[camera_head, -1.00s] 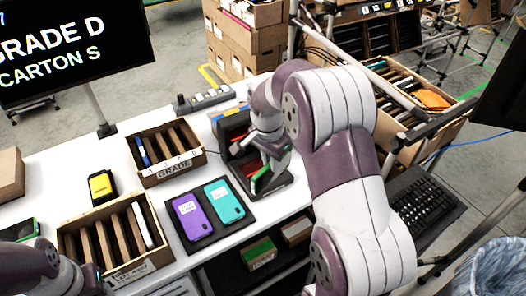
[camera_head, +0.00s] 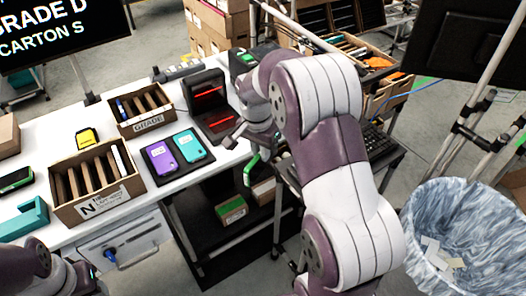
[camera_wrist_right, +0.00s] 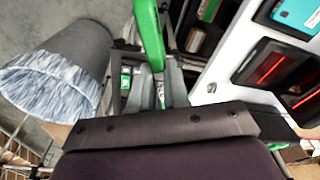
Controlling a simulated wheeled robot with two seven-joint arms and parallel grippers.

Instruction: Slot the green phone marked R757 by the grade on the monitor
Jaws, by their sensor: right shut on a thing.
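My right gripper (camera_head: 243,142) is shut on a green phone (camera_head: 250,168) and holds it past the table's front edge. In the right wrist view, the green phone (camera_wrist_right: 150,38) stands edge-on between the fingers (camera_wrist_right: 159,75); its marking cannot be read. The monitor (camera_head: 50,35) shows "GRADE D" and "CARTON S". A slotted carton labelled GRADE (camera_head: 148,124) stands at the back. Another, marked N (camera_head: 88,207), stands nearer, with a white item in its right part. My left gripper (camera_head: 88,280) is partly in view at the bottom left; its jaws are unclear.
A black scanner with red lights (camera_head: 207,85) stands right of the GRADE carton. A purple phone (camera_head: 160,158) and a teal phone (camera_head: 188,145) lie on a dark mat. A filled carton (camera_head: 395,88) is at the back right. A lined bin (camera_head: 455,225) stands front right.

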